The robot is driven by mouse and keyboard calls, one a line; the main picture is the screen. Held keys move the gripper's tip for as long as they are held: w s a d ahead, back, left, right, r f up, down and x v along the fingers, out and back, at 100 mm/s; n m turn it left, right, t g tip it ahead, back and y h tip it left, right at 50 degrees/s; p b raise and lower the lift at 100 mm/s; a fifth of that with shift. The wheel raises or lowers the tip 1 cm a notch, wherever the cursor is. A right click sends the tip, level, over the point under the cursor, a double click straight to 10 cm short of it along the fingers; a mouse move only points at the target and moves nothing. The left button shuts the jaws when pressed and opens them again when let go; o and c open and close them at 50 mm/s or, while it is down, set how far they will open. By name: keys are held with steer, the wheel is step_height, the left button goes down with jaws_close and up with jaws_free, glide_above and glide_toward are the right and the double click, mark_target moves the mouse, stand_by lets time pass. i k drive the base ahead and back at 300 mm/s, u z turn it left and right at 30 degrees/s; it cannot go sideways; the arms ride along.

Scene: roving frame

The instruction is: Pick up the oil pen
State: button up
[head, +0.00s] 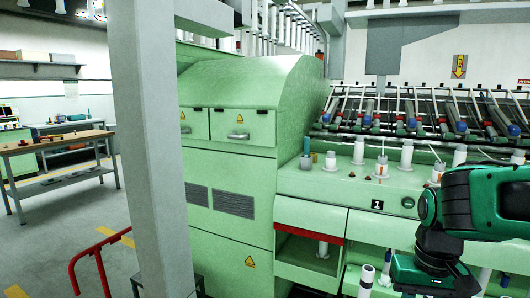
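I cannot make out an oil pen for certain in the head view. Small items stand on the green machine's ledge (330,183), among them white bobbins (359,151) and a pale cylinder with a thin stick (381,166); they are too small to name surely. Small items also lie on the wooden workbench (50,143) at the far left. My green and black arm comes in at the right edge and bends down in front of the machine. Its fingers are not visible, so what they hold is hidden.
A grey pillar (150,150) stands close at left centre. A red rail (98,252) is low beside it. An open compartment (308,256) shows in the machine front. A row of spindles (420,112) runs behind the ledge. Grey floor (60,235) is clear at the left.

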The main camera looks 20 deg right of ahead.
mark_target(307, 140)
steer(key=u, duration=0.05)
steer(key=i, duration=1.25)
steer(key=z, duration=0.35)
